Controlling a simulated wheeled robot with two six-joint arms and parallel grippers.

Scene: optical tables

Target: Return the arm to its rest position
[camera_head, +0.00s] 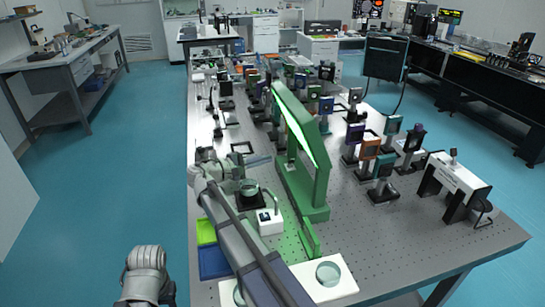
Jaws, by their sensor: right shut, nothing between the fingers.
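My right arm reaches up from the bottom over the left part of the optical table (395,240). Its gripper (262,160) is small in the picture, shut and empty, above the table just left of the tall green frame (307,165). It seems to touch nothing, though its exact height is hard to tell. Part of my left arm shows at the bottom left over the floor; its gripper is not in view.
A white box (270,222) and a black-based round part (249,187) stand close to my right arm. Blue (213,263) and green (206,232) trays lie at the left edge. Several mounted optics crowd the table behind and right. Floor on the left is clear.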

